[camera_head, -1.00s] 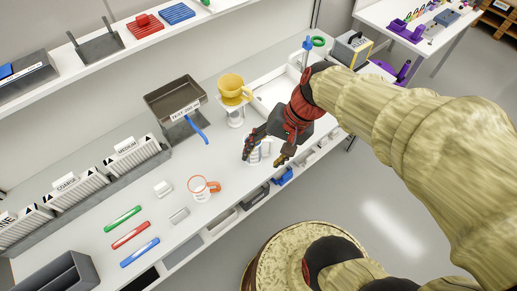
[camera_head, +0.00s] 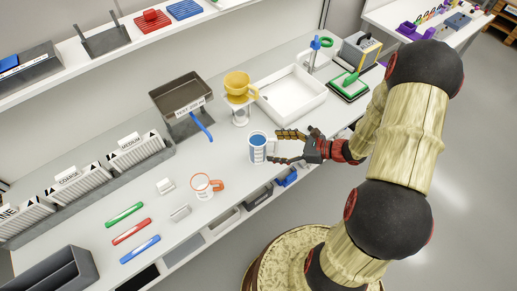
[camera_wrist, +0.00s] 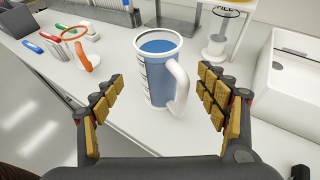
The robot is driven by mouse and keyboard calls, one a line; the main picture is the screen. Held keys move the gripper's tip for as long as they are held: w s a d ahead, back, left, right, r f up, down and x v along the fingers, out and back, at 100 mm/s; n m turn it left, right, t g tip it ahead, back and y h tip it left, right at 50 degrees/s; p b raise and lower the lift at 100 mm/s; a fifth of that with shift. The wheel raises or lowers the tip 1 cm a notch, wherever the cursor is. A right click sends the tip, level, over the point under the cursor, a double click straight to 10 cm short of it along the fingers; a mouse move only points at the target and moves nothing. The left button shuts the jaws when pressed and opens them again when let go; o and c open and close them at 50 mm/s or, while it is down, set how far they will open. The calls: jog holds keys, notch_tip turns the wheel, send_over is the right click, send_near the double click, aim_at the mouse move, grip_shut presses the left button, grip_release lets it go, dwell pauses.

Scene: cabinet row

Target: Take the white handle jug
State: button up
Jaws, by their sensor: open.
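A white handle jug (camera_head: 257,148) with dark side markings and blue contents stands upright on the counter. In the wrist view the jug (camera_wrist: 157,85) is ahead, between the finger lines, its white handle (camera_wrist: 180,88) turned toward the right finger and toward me. My gripper (camera_head: 277,147) is open and comes at the jug from the right; in the wrist view its padded fingers (camera_wrist: 160,95) stand wide apart on either side. I see no contact with the jug.
A mug with an orange handle (camera_head: 205,186) stands left of the jug. A yellow dripper (camera_head: 238,84) on a stand, a white sink basin (camera_head: 292,97) and a dark tray with a blue handle (camera_head: 180,96) are behind. The counter's front edge is close.

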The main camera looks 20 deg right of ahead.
aim_at(259, 145)
jog(key=shift+b+x, duration=0.9)
jog(key=shift+x, duration=3)
jog(key=shift+s, duration=0.1)
jog(key=c, duration=0.3)
jog(key=c, duration=1.5)
